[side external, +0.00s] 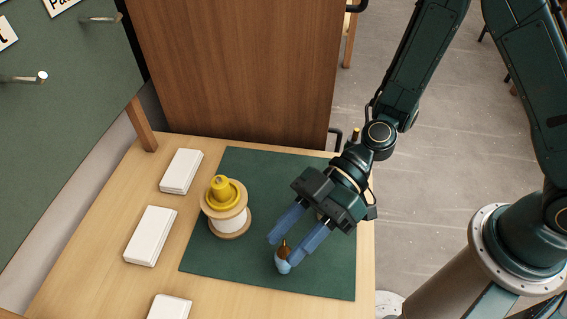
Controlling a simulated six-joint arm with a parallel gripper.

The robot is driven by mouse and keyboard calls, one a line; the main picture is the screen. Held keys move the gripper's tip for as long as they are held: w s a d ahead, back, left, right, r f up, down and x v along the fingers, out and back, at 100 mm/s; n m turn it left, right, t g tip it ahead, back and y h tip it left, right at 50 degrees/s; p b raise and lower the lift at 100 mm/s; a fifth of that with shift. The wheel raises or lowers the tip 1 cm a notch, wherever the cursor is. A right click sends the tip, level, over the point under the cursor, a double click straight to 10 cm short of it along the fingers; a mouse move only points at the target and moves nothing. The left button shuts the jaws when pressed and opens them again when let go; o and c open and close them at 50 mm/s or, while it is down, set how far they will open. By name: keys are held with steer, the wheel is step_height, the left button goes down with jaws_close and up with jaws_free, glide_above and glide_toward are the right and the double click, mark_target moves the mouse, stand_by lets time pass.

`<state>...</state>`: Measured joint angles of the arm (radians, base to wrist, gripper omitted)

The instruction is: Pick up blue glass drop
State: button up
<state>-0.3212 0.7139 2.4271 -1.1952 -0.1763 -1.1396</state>
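The blue glass drop (283,265) is a small light-blue piece with a brown pointed top. It stands on the green mat (330,283) near its front edge. My gripper (285,247) reaches down from the upper right with two blue fingers spread apart. The brown top of the drop shows in the gap between the fingertips, and the blue body shows just below them. The fingers look open, not closed on the drop. I cannot tell whether either finger touches it.
A wooden spool with white winding (231,223) and a yellow piece (221,190) on top stands on the mat, left of my gripper. White blocks (151,235) line the left of the wooden table (105,280). A green pegboard (75,90) rises at upper left.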

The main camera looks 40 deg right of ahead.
steer(key=shift+x, duration=1.95)
steer(key=shift+w, duration=0.1)
jaws_close()
